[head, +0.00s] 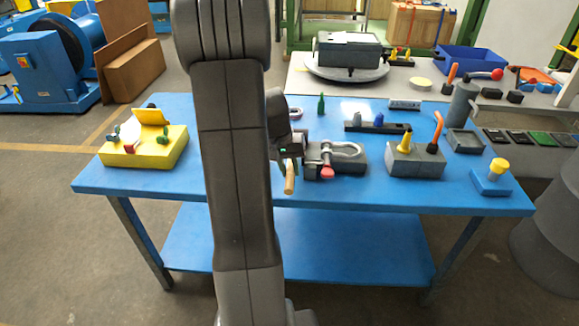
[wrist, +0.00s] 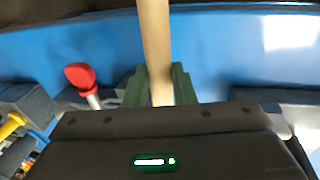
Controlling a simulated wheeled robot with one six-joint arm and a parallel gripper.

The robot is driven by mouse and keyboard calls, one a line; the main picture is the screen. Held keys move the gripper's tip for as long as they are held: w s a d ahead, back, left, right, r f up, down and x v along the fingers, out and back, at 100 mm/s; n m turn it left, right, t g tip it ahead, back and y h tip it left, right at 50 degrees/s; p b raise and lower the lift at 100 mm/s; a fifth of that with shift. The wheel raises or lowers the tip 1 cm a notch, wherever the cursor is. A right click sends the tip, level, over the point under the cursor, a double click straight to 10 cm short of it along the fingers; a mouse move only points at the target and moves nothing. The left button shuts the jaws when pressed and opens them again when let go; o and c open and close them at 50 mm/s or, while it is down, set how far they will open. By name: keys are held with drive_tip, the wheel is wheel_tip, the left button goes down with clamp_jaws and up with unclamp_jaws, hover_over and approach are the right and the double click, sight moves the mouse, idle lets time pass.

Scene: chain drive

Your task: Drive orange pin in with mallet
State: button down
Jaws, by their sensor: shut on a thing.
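My gripper (wrist: 160,85) is shut on a pale wooden handle (wrist: 155,40), which looks like the mallet's. In the wrist view the handle runs up between the green fingers and out of frame. In the head view its end (head: 290,180) shows below my gripper, above the table's front part; no mallet head is visible. A pin with a yellow-orange top (head: 498,165) stands upright in a blue block (head: 491,183) at the table's front right, well apart from my gripper. It looks like the task's pin, though I cannot be sure of its colour.
Beside my gripper are a shackle (head: 345,150) and a red knob (wrist: 80,75). A grey block (head: 415,163) with a yellow cone and an orange handle stands between them and the blue block. A yellow fixture (head: 145,155) is at left. The blue table (head: 400,197) has bare front space.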

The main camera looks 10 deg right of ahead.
drive_tip(key=shift+a, duration=0.1)
idle(0.3)
drive_tip(key=shift+w+a, duration=0.3)
drive_tip(key=shift+a, duration=0.6)
drive_tip(key=shift+w+a, duration=0.25)
drive_tip(key=shift+a, duration=0.65)
drive_tip(key=shift+w+a, duration=0.3)
drive_tip(key=shift+a, duration=0.6)
drive_tip(key=d+r+p, duration=0.3)
drive_tip(key=r+p, duration=0.2)
drive_tip(key=r, duration=0.3)
drive_tip(key=shift+s, duration=0.45)
